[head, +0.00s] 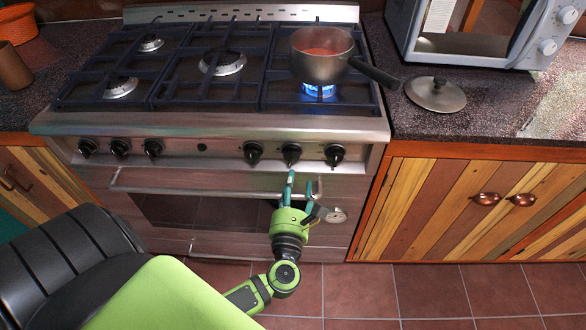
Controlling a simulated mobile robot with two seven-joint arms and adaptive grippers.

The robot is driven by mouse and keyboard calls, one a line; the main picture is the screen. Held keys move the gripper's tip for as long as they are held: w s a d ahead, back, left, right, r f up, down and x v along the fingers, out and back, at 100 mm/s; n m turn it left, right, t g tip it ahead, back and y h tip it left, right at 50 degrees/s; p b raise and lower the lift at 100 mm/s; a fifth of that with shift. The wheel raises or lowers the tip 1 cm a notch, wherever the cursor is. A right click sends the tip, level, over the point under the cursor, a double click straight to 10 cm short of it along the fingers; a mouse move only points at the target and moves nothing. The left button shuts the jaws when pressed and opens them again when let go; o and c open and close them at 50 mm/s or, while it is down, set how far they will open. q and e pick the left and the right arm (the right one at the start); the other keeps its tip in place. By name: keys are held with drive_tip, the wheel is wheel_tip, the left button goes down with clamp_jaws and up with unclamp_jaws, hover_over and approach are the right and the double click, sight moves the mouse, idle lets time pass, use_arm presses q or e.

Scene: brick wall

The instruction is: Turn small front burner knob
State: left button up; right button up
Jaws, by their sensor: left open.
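The stove (210,124) has a row of black knobs on its steel front panel. Three sit at left, including one at the inner end (153,148). Three sit at right: an inner knob (253,153), a middle knob (291,153) and an outer knob (335,155). No readable marks show which knob serves which burner. The front left burner (120,88) shows no flame. My left gripper (304,179) is open and empty, with fingers pointing up just below the middle right-hand knob, in front of the oven door. Contact with the knob cannot be told. My right gripper is not in view.
A pot (321,66) stands over a blue flame (319,91) at the right, its handle (374,74) pointing right. A lid (435,94) lies on the counter below a microwave (470,30). The oven handle (200,191) crosses behind my gripper.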

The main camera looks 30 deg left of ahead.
sight(291, 161)
use_arm(q)
drive_tip(key=w+a+n, duration=0.2)
drive_tip(key=w+a, duration=0.1)
drive_tip(key=w+a+r+n+y+p, duration=0.1)
drive_tip(key=shift+w+a+n+g, duration=0.2)
drive_tip(key=shift+w+n+g, duration=0.1)
drive_tip(key=shift+w+g, duration=0.1)
drive_tip(key=shift+w+a, duration=0.1)
drive_tip(key=shift+w, duration=0.1)
drive_tip(key=shift+w+a, duration=0.1)
drive_tip(key=shift+f, duration=0.1)
drive_tip(key=c, duration=0.9)
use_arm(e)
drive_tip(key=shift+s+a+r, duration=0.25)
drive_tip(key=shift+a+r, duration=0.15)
